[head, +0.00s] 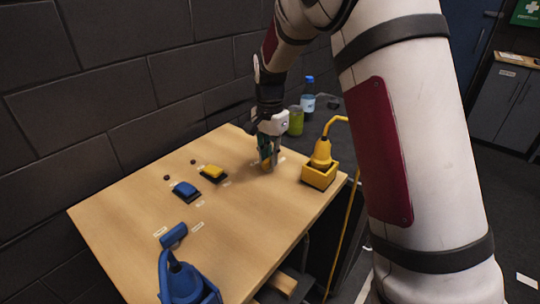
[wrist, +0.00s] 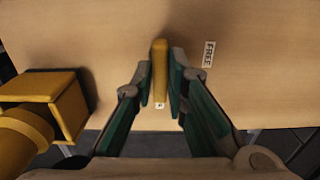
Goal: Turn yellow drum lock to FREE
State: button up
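The yellow drum lock's bar (wrist: 159,70) stands out from the tan board in the wrist view. A small white label (wrist: 159,105) shows at its lower end. The FREE label (wrist: 209,54) is to the right of the bar, apart from it. My gripper (wrist: 161,85) has its green-padded fingers on both sides of the bar, close against it, and looks shut on it. In the head view my gripper (head: 268,164) reaches down to the board, and its fingers hide most of the yellow lock.
A yellow holder with a hose-like tool (head: 320,174) stands close right of my gripper. A yellow button (head: 212,171), a blue button (head: 185,190), a blue lock bar (head: 173,235) and a blue holder (head: 188,284) are on the board (head: 125,210). Bottles (head: 308,103) stand behind.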

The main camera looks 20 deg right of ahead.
jog(key=shift+n, duration=0.3)
grip_shut()
jog(key=n, duration=0.3)
jog(key=shift+w+n, duration=0.1)
jog(key=shift+n, duration=0.2)
jog(key=n, duration=0.4)
jog(key=shift+a+n, duration=0.2)
jog(key=shift+n, duration=0.1)
jog(key=n, duration=0.4)
jog(key=shift+a+n, duration=0.15)
jog(key=shift+n, duration=0.15)
jog(key=shift+a+n, duration=0.1)
jog(key=shift+n, duration=2.1)
jog(key=o, duration=0.7)
grip_release()
